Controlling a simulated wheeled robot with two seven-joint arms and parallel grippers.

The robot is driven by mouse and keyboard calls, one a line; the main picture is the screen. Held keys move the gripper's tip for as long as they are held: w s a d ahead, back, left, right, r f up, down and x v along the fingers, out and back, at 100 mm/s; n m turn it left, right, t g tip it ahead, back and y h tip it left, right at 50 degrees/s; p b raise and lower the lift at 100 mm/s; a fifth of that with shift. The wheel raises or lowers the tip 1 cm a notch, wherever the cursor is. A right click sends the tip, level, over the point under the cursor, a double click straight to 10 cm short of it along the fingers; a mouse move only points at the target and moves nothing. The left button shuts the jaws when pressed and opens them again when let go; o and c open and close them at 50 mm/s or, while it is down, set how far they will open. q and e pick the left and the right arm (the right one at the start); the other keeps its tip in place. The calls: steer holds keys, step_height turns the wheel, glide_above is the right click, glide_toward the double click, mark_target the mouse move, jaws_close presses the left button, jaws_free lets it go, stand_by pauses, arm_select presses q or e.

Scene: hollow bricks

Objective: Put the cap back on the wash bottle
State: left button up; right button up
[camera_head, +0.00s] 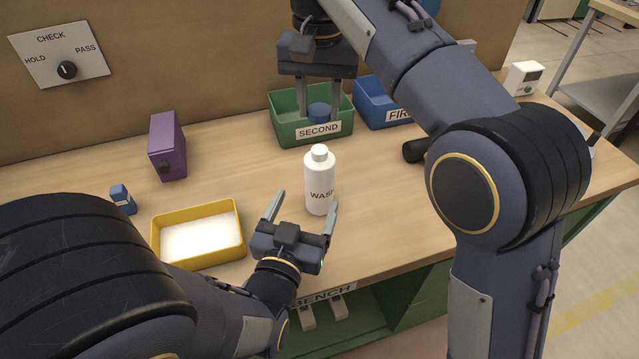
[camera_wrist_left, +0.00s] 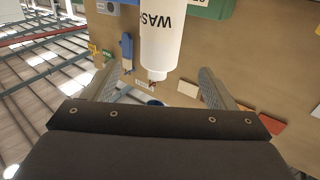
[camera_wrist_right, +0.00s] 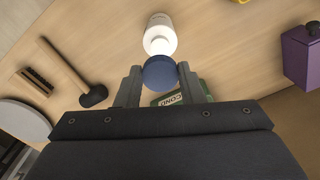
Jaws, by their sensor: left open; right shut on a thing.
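The wash bottle (camera_head: 319,182) is white, stands upright on the bench and has a bare white neck on top. It also shows in the left wrist view (camera_wrist_left: 161,40) and, from above, in the right wrist view (camera_wrist_right: 159,38). My left gripper (camera_head: 307,203) is open at the bottle's near side, its fingers pointing toward it; I cannot tell whether they touch it. My right gripper (camera_head: 319,112) is shut on the round blue cap (camera_wrist_right: 160,73), which it holds at the green SECOND bin (camera_head: 283,129), behind the bottle. The cap also shows in the head view (camera_head: 319,108).
A blue FIRST bin (camera_head: 372,113) stands right of the green one. A yellow tray (camera_head: 153,240) with a white inside is left of my left gripper. A purple box (camera_head: 167,147) and small blue object (camera_head: 123,199) stand further left. A hammer (camera_wrist_right: 85,85) lies on the bench.

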arm_select(q)
steer(key=shift+w, duration=0.1)
steer(key=x, duration=1.1)
steer(key=shift+w+d, duration=0.1)
steer(key=shift+w, duration=0.3)
steer(key=c, duration=1.5)
arm_select(e)
glide_above(320, 151)
steer(key=shift+a+f, duration=0.1)
steer(key=shift+f, duration=2.4)
steer(key=shift+f, duration=0.1)
steer(key=shift+f, duration=0.8)
steer(key=shift+f, duration=0.55)
